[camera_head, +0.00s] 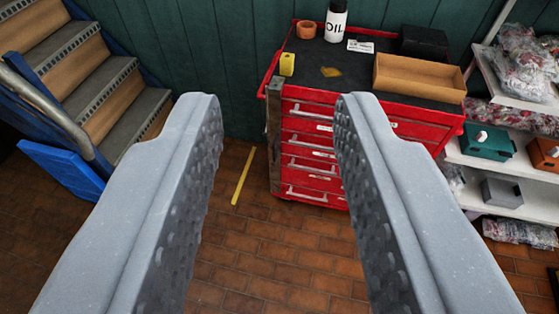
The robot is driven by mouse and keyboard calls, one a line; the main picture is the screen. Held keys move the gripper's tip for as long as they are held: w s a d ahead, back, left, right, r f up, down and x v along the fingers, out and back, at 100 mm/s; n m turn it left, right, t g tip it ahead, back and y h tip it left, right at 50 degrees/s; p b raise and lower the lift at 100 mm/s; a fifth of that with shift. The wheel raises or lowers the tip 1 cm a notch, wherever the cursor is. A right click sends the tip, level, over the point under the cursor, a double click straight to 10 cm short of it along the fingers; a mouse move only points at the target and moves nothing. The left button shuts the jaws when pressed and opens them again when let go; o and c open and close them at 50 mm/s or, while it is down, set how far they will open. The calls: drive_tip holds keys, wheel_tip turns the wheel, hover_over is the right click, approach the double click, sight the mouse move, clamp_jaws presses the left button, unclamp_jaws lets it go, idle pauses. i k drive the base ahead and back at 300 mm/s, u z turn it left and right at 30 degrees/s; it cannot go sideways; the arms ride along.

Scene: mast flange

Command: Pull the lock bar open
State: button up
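A red tool cabinet (315,175) with several drawers stands against the back wall. A narrow, dark grey-brown upright bar (274,135) runs along the left edge of its drawer front; it looks like the lock bar. My gripper (278,104) is open and empty, its two grey fingers wide apart. The bar shows in the gap between the fingertips, a good way beyond them and apart from both. The right finger hides part of the drawer fronts.
A bottle (335,20), a small pot (306,29), a yellow block (287,64) and a cardboard tray (420,76) stand on the cabinet. Stairs (85,75) and a blue panel (62,170) are left, shelves (500,185) right. The brick floor (265,255) ahead is clear.

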sight(274, 102)
drive_tip(key=z, duration=0.25)
drive_tip(key=i, duration=1.1)
drive_tip(key=u, duration=0.4)
